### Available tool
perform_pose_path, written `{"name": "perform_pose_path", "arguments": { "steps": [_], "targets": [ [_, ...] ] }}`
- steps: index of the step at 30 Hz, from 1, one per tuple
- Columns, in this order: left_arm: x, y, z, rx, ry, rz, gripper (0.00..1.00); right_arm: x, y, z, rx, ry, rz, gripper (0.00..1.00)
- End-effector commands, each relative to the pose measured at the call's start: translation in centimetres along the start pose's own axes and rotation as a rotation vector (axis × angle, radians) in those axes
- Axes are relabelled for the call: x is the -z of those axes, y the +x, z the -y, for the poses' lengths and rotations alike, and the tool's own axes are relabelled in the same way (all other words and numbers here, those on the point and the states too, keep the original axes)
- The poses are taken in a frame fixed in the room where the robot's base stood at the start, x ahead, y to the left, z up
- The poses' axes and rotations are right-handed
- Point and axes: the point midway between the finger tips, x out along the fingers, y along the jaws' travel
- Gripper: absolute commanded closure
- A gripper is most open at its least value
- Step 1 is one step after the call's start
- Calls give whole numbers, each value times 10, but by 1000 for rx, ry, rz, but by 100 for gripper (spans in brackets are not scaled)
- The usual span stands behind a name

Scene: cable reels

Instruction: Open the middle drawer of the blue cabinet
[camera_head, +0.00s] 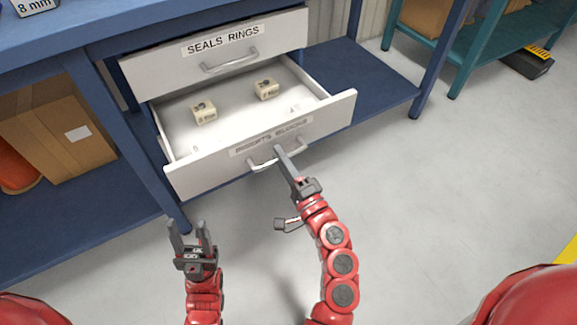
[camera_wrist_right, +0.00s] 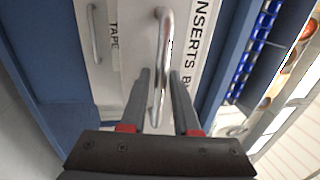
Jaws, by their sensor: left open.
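The blue cabinet (camera_head: 92,85) has an upper drawer (camera_head: 290,30) labelled SEALS RINGS. Below it, the INSERTS BLOCKS drawer (camera_head: 215,172) stands well pulled out. Two small pale boxes, one (camera_head: 204,113) at left and one (camera_head: 267,89) at right, lie inside it. My right gripper (camera_head: 281,152) is at this drawer's handle (camera_head: 262,164). My left gripper (camera_head: 188,232) is open and empty, in front of the cabinet.
A cardboard box (camera_head: 60,130) stands on the blue lower shelf at the left. A teal shelf unit (camera_head: 470,45) is at the back right, with a dark object (camera_head: 527,62) on the floor beside it. The grey floor at the right is clear.

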Motion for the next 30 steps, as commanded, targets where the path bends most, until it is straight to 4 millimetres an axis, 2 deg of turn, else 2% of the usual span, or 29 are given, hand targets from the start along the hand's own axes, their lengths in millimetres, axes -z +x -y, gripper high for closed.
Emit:
{"name": "perform_pose_path", "arguments": {
  "steps": [4, 7, 21, 30],
  "targets": [
    [0, 0, 0, 0, 0, 0, 52, 1, -14, -1, -2, 1, -3, 70],
    [0, 0, 0, 0, 0, 0, 52, 1, -32, -1, -3, 0, -3, 70],
    [0, -13, -1, -18, 5, -13, 52, 2, -144, -4, -3, 0, -11, 70],
    [2, -18, -2, -30, 8, -22, 52, 1, -170, -1, 0, 1, -3, 70]
  ]
}}
